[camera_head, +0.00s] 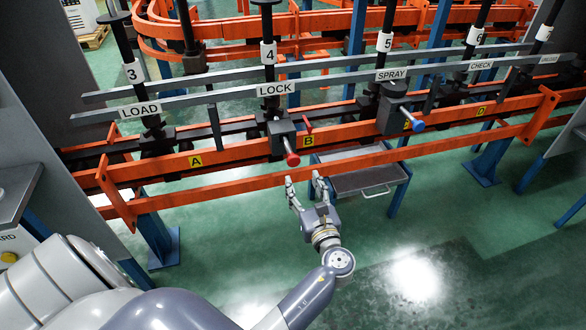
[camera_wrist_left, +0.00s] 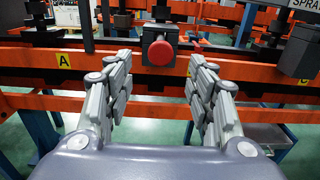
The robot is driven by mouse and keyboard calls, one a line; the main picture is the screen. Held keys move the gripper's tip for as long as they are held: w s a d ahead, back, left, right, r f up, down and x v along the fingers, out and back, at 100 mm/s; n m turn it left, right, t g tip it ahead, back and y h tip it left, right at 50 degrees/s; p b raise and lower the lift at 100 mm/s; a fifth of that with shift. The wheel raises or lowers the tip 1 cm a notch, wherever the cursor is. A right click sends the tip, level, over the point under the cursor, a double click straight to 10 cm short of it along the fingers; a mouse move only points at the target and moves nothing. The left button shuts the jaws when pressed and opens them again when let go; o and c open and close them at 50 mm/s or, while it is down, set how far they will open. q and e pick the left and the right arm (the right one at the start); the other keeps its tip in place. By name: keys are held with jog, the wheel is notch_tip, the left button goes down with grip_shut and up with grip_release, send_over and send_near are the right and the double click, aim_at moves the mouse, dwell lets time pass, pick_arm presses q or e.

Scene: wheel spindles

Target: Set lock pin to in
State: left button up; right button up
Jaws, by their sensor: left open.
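The lock pin has a round red knob (camera_head: 292,159) on a dark housing (camera_head: 281,138) on the orange rail under the LOCK sign (camera_head: 275,88). In the left wrist view the red knob (camera_wrist_left: 161,53) faces me, roughly midway between the fingers in the picture. My left gripper (camera_head: 303,179) is open and empty, just below and in front of the knob in the head view. Its fingers (camera_wrist_left: 160,68) stand on either side of the knob's line, and I see no contact. How far the pin is in or out is hard to tell. My right gripper is not in view.
A lower orange rail (camera_head: 230,187) runs in front of the housing. A grey tray (camera_head: 362,183) sits behind and right of the gripper. A blue-knobbed pin (camera_head: 417,125) sits under the SPRAY sign (camera_head: 392,74). Green floor (camera_head: 455,235) is open at right.

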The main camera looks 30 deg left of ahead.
aim_at(294, 162)
pick_arm(q)
jog(key=x, duration=1)
jog(key=shift+w+a+b, duration=0.15)
jog(key=shift+w+b, duration=0.15)
jog(key=shift+b, duration=0.05)
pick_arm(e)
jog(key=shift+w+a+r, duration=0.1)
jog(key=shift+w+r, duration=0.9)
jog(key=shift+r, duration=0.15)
